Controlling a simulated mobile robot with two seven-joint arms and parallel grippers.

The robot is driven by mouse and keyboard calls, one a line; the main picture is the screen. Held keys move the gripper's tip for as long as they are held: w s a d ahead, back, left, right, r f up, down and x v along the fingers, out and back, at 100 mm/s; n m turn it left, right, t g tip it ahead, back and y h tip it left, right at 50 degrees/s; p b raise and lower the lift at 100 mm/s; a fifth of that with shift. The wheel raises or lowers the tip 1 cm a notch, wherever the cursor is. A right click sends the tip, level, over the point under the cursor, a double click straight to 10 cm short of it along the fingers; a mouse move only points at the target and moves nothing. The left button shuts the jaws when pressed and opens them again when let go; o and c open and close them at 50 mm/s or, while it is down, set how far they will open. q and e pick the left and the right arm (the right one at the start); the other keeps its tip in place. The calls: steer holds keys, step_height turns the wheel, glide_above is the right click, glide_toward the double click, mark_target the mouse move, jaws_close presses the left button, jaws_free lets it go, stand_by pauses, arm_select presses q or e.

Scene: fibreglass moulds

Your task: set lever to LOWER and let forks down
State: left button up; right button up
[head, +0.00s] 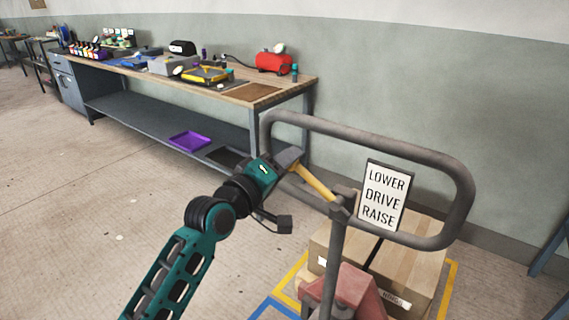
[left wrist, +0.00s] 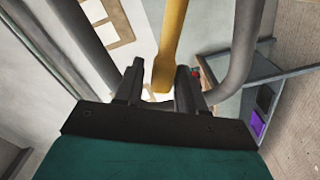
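The yellow lever (head: 314,184) sticks out up and to the left from the grey handle loop (head: 350,130) of the pallet truck. The sign (head: 384,195) on the loop reads LOWER, DRIVE, RAISE from top to bottom. My left gripper (head: 292,161) is at the lever's free end. In the left wrist view the lever (left wrist: 171,40) reaches between my open fingers (left wrist: 160,85), with a gap visible on both sides. The truck's red body (head: 346,288) stands below the handle. The forks are hidden. My right gripper is out of view.
A cardboard box (head: 415,258) sits behind the red body, above yellow and blue floor markings. A workbench (head: 265,97) with tools and a red tank (head: 274,62) stands along the wall. A purple tray (head: 189,141) lies on its lower shelf. Floor at left is clear.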

arm_select(q)
steer(key=shift+o, duration=0.9)
steer(key=shift+s+f, duration=0.1)
steer(key=v, duration=1.2)
steer(key=shift+s+a, duration=0.25)
steer(key=shift+s, duration=0.05)
